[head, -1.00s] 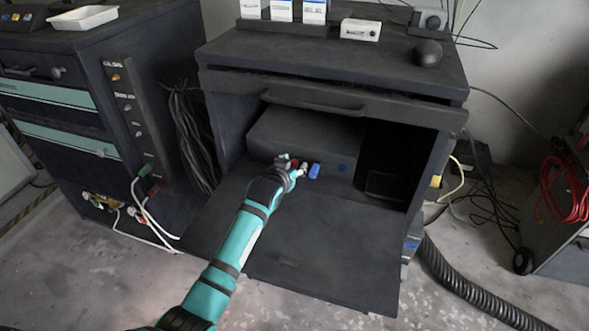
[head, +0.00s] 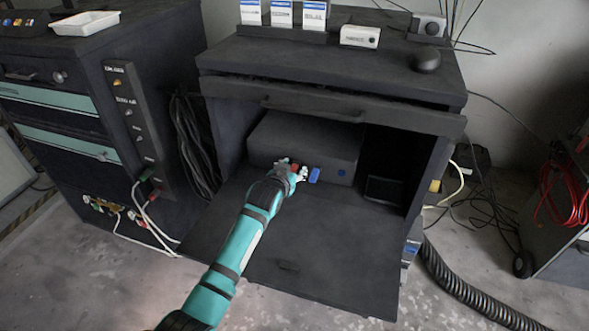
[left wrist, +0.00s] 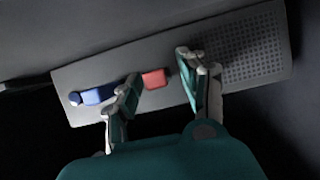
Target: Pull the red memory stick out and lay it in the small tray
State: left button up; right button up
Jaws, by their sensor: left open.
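The red memory stick (left wrist: 154,79) sits in the front of the dark box in the left wrist view, between my open left fingers. My left gripper (left wrist: 165,92) is open around it, with a gap to the finger on the right; whether the left finger touches it I cannot tell. In the head view, my left gripper (head: 293,172) is at the box front inside the cabinet and mostly hides the red stick. The small white tray (head: 86,22) lies on top of the left cabinet, far from the gripper. My right gripper is not in view.
A blue stick (head: 314,175) is in the same box (head: 312,143), close beside my gripper; it also shows in the left wrist view (left wrist: 96,95). The cabinet's lowered door (head: 300,245) lies under my arm. Small boxes stand on the cabinet top. Cables hang at the left.

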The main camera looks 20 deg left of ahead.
pick_arm(q)
jog(key=shift+p, duration=0.35)
dwell(0.4)
grip_shut()
dwell(0.4)
jog(key=shift+s+p, duration=1.35)
jog(key=shift+s, duration=0.05)
jog(key=shift+s+a+p, duration=0.1)
jog(key=shift+s+p, duration=1.25)
jog(key=shift+s, duration=0.3)
